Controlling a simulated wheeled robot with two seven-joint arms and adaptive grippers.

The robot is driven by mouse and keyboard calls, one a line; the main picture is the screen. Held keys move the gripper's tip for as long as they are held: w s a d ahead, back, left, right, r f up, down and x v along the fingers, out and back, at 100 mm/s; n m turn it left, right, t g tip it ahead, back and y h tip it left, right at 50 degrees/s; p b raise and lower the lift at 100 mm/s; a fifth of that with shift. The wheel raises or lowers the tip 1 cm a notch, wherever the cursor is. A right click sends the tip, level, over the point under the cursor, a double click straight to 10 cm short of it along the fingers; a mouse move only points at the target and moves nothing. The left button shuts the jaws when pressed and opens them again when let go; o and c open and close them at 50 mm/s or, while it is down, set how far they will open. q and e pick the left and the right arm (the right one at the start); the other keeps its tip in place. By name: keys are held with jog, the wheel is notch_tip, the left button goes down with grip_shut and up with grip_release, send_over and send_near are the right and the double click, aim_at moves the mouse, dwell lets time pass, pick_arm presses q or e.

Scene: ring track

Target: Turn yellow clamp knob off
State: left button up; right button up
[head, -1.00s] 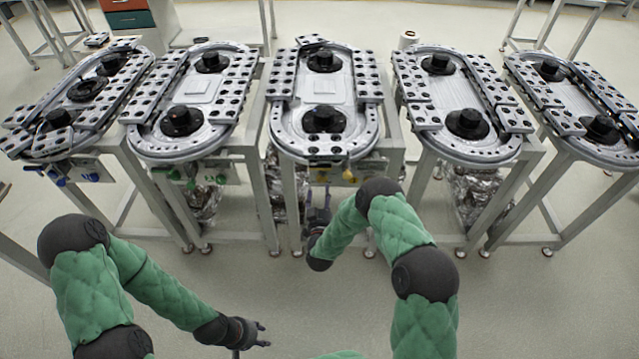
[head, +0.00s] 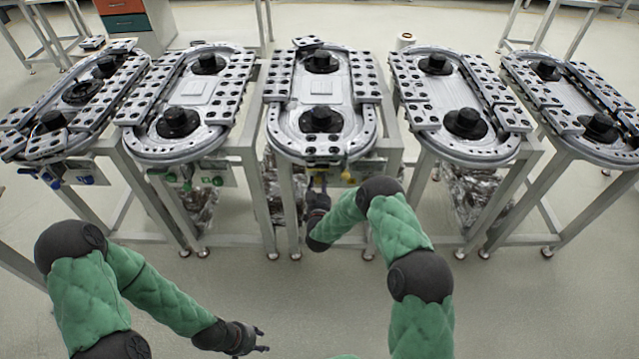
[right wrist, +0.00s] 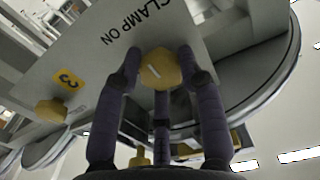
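The yellow knob (right wrist: 160,68) sits on a grey panel (right wrist: 205,35) below the printed words CLAMP ON, which appear upside down in the right wrist view. My right gripper (right wrist: 160,58) has its dark fingers on both sides of this knob, spread apart, with the tips beside it. I cannot tell whether they touch it. In the head view my right gripper (head: 318,203) is partly hidden by its arm, under the front of the middle ring track (head: 285,140). My left gripper (head: 262,341) is open and empty, low over the floor.
Similar ring-track tables stand on both sides, with green knobs (head: 217,181) and a blue knob (head: 53,183) on the left ones. The floor in front is clear.

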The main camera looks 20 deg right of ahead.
jog(key=shift+f, duration=0.15)
jog(key=shift+c, duration=0.2)
jog(key=shift+n, duration=0.4)
jog(key=n+b, duration=0.1)
jog(key=n, duration=0.1)
jog(key=shift+s+f+n, duration=0.1)
jog(key=shift+n, duration=0.3)
jog(key=n+b, duration=0.1)
jog(key=n, duration=0.3)
jog(key=shift+n, duration=0.3)
jog(key=n, duration=0.5)
jog(key=shift+b, duration=0.4)
jog(key=shift+n, duration=2.4)
jog(key=shift+d, duration=0.1)
